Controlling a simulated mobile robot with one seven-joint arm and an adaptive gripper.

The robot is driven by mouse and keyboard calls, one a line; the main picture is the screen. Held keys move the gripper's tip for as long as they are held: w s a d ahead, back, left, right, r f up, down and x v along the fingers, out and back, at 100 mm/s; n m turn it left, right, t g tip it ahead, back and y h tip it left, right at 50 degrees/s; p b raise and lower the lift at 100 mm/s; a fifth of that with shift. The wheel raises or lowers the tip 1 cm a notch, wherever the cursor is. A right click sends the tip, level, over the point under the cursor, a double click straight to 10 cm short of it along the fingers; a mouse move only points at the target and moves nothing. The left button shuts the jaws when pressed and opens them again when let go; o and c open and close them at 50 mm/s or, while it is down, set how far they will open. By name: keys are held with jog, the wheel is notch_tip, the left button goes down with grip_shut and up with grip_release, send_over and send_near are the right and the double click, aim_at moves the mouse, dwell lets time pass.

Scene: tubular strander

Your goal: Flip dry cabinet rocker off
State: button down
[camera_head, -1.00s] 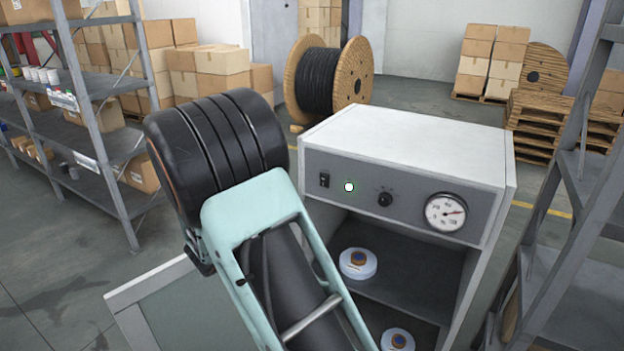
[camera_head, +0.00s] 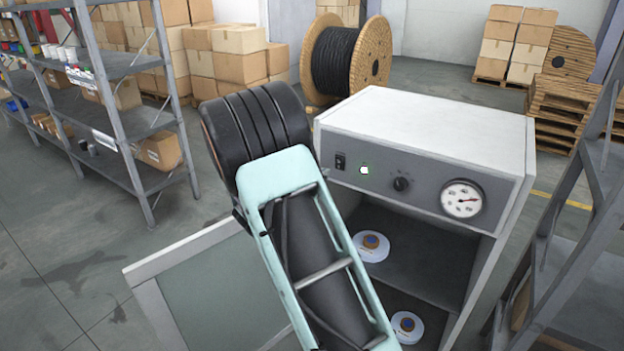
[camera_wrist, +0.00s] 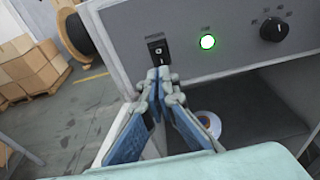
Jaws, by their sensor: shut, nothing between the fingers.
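The dry cabinet (camera_head: 420,117) stands in front of me with its door (camera_head: 210,290) open to the left. Its black rocker (camera_head: 340,161) is at the left end of the grey front panel; it also shows in the wrist view (camera_wrist: 158,49), under a small label. Beside it a round lamp (camera_wrist: 208,42) glows green. My gripper (camera_wrist: 160,72) is shut and empty, its fingertips just below the rocker in the wrist view. I cannot tell if they touch the panel. In the head view my arm hides the gripper.
A black knob (camera_head: 401,184) and a round dial gauge (camera_head: 462,199) sit further right on the panel. White spools (camera_head: 371,246) lie on the cabinet's shelves. Metal racks stand left (camera_head: 150,120) and right (camera_head: 575,250). A cable drum (camera_head: 345,60) stands behind.

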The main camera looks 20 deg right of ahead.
aim_at(338, 161)
jog(key=x, duration=0.2)
jog(key=r+x, duration=0.1)
jog(key=x, duration=0.2)
jog(key=shift+w+d+r+p, duration=0.1)
jog(key=shift+w+d+p, duration=0.2)
jog(key=shift+d+p, duration=0.05)
